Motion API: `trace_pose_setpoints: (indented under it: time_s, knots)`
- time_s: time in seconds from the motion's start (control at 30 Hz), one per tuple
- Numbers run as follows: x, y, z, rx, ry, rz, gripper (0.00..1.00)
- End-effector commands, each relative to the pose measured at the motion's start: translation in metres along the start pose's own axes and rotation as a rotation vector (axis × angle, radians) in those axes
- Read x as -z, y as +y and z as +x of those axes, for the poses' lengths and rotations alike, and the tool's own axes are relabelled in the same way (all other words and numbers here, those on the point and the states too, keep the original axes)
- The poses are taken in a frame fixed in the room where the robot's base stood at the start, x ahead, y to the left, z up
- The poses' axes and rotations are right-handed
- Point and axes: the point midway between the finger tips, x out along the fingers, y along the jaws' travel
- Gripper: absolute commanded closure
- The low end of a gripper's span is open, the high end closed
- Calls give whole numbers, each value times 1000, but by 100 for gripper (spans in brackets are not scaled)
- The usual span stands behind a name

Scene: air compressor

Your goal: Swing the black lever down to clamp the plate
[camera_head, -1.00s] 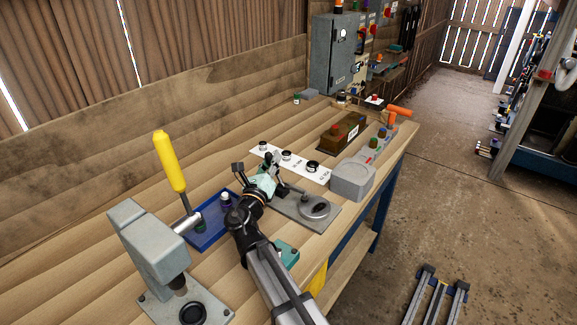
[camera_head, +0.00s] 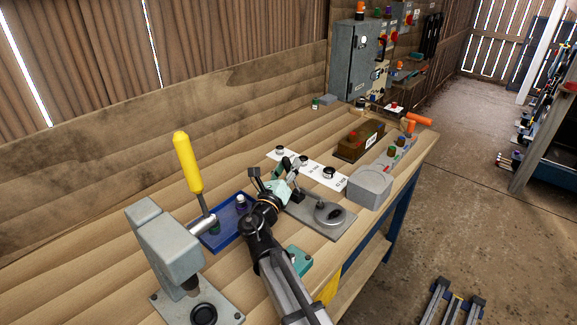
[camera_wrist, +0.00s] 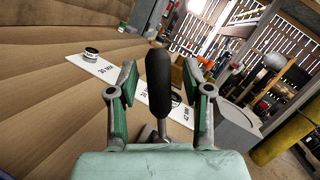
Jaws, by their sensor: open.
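The black lever (camera_wrist: 158,82) stands upright in the wrist view, its rounded handle between the two fingers of my gripper (camera_wrist: 159,80). The fingers are spread, with a visible gap on each side of the handle. A thin metal stem runs down from the handle, and its base is hidden behind my gripper body. In the head view my gripper (camera_head: 277,174) is over the left end of a grey metal plate (camera_head: 318,228) carrying a round disc (camera_head: 328,213). The clamp parts there are small and partly covered by my gripper.
A white strip with black knobs (camera_head: 314,168) lies behind the plate. A grey box (camera_head: 370,187) stands to the right. On the left are a blue tray (camera_head: 224,236), a yellow-handled lever (camera_head: 187,163) and a grey press (camera_head: 168,245). The bench front edge is close by.

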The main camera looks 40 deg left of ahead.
Motion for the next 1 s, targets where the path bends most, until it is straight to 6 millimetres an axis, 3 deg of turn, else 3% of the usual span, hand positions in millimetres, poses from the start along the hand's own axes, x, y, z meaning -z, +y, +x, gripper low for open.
trace_pose_setpoints:
  time_s: [0.53,0.73,1.0]
  knots:
    - [0,-1,-95,-2,-1,1,50]
    - [0,-1,-111,0,0,1,50]
    - [0,0,-113,1,0,1,50]
